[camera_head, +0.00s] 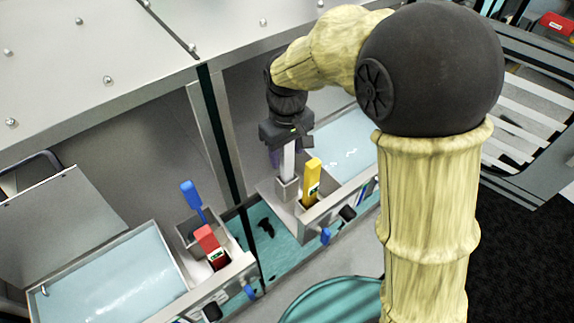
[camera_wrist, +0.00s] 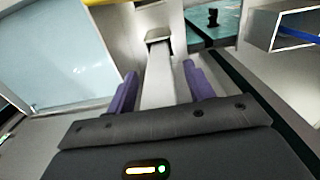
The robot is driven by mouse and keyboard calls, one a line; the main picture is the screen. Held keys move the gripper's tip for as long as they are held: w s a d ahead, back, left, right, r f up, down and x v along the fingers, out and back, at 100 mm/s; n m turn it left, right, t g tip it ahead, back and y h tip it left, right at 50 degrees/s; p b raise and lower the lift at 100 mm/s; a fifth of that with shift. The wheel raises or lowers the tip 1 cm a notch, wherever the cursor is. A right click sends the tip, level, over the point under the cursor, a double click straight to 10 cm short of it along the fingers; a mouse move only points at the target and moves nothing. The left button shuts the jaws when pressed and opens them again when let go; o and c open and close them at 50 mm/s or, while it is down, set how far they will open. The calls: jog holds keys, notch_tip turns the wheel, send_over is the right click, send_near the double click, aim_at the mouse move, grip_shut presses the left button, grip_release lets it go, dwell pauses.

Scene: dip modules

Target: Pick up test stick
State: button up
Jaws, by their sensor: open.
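The test stick, a pale grey-white bar (camera_head: 288,163), stands upright in a small metal holder (camera_head: 286,190) in the head view. In the wrist view the stick (camera_wrist: 158,78) runs away from me into the holder's square opening (camera_wrist: 158,34). My gripper (camera_head: 287,150) is over the stick's upper part, pointing down. Its two purple fingers (camera_wrist: 160,85) are open, one on each side of the stick. A gap shows between the stick and each finger in the wrist view. The stick's upper end is hidden by the gripper body.
A yellow-handled item (camera_head: 312,178) stands close to the right of the holder. A water tank (camera_head: 345,138) lies behind it. A blue stick (camera_head: 193,197) and a red item (camera_head: 208,243) stand in the left module. A dark vertical post (camera_head: 222,130) rises left of my gripper.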

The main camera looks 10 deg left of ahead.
dwell(0.4)
jog(key=c, duration=1)
jog(key=shift+o, duration=0.2)
jog(key=shift+r, duration=0.1)
notch_tip(320, 180, up, 18)
jog(key=b, duration=0.4)
